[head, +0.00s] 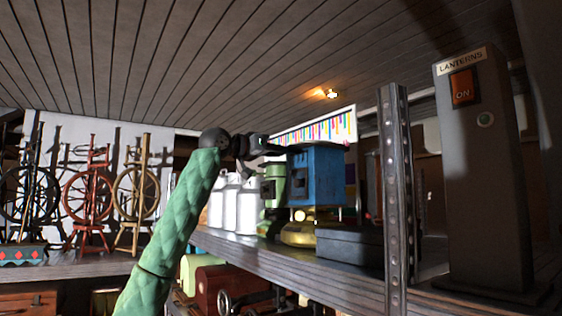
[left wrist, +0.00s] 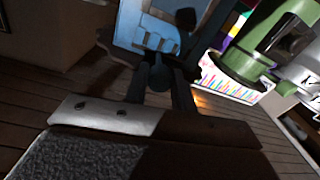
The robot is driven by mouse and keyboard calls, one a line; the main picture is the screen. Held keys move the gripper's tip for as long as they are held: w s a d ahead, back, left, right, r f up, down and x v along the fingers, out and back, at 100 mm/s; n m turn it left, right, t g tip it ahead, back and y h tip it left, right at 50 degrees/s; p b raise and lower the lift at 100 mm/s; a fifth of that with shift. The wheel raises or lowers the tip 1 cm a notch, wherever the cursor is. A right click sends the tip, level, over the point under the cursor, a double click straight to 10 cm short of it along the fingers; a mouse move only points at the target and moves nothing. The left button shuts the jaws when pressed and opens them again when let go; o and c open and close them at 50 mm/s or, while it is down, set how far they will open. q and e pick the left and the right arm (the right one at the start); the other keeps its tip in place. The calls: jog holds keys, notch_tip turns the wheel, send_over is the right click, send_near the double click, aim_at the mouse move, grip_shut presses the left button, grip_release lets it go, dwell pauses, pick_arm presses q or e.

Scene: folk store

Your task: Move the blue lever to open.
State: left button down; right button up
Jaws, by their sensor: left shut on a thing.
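The blue box-shaped device (head: 317,178) stands on the shelf in the head view, with a dark fitting on its front. It also shows, tilted, at the top of the left wrist view (left wrist: 132,28). My left gripper (head: 268,147) is at the upper left of the blue device. In the left wrist view my left gripper (left wrist: 158,88) has its fingers around a dark round-ended lever (left wrist: 158,72) beside the blue device. The fingers partly hide the lever, so its full angle is hard to tell. My right gripper is in neither view.
A green device (head: 273,187) and white cans (head: 232,207) stand left of the blue one. A dark metal post (head: 396,190) and a grey lantern switch pillar (head: 482,180) stand to the right. Spinning wheels (head: 90,195) stand at far left.

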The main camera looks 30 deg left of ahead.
pick_arm(q)
jog(key=shift+s+d, duration=0.15)
jog(key=shift+d, duration=0.1)
jog(key=c, duration=1.2)
grip_release()
jog(key=shift+o, duration=0.2)
jog(key=b+v, duration=0.4)
jog(key=v, duration=0.4)
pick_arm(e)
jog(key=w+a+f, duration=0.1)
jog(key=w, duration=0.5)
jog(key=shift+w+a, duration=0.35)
pick_arm(q)
jog(key=shift+r, duration=0.15)
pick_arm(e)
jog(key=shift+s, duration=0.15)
